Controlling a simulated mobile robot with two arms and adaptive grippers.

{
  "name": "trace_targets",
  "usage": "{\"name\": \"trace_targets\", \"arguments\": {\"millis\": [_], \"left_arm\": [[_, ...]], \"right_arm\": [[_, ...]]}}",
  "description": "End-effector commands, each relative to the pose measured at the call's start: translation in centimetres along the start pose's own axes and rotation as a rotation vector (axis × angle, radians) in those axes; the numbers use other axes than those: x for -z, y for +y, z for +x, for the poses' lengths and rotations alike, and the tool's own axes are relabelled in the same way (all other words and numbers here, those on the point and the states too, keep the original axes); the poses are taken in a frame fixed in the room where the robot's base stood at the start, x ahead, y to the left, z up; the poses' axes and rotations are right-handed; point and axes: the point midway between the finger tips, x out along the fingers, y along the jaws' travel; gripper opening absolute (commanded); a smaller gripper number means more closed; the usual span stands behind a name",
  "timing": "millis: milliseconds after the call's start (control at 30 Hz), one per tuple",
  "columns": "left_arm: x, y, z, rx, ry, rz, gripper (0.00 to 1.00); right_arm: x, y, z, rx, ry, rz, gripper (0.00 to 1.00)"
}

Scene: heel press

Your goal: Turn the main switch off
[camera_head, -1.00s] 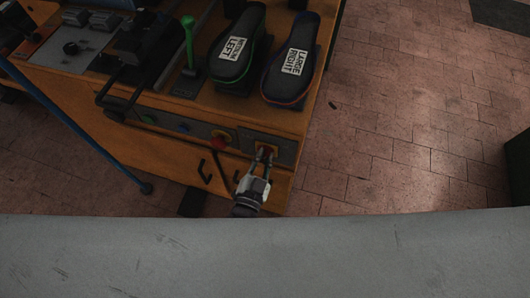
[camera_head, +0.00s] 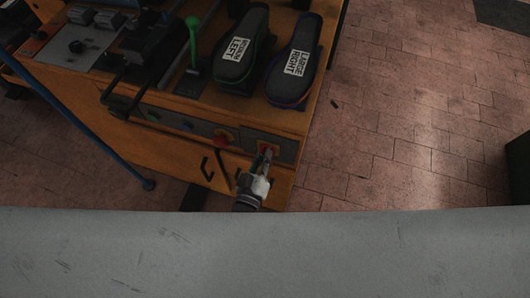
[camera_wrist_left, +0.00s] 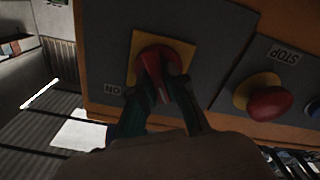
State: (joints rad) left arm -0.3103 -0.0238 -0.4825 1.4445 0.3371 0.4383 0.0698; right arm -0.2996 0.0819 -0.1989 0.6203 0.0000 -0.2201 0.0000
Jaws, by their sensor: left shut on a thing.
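The main switch is a red rotary knob on a yellow square plate, set in a dark panel on the front right of the orange machine (camera_head: 140,170). In the left wrist view the red knob (camera_wrist_left: 153,58) sits between my fingertips, with the word ON on the panel to its lower left. My left gripper (camera_head: 267,152) is shut on the knob; it also shows in the left wrist view (camera_wrist_left: 160,82). In the head view the fingers cover much of the knob. The knob's handle looks tilted in the wrist view. My right gripper is not in view.
A red mushroom button (camera_wrist_left: 270,100) marked STOP is beside the switch. Two dark shoe forms (camera_head: 243,50), marked medium left and large right, and a green lever (camera_head: 193,38) are on top. A blue bar (camera_head: 85,122) runs along the left.

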Motion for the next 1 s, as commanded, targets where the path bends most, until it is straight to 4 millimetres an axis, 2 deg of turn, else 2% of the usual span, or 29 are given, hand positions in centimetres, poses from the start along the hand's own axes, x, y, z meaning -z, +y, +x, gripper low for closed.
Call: {"name": "trace_targets", "arguments": {"millis": [400, 1000], "left_arm": [[-0.16, -0.22, -0.08, 0.001, -0.003, -0.219, 0.0], [-0.18, -0.22, -0.1, 0.002, -0.004, -0.263, 0.0]], "right_arm": [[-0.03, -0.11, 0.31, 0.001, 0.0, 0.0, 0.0], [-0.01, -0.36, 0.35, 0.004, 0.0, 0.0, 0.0]]}}
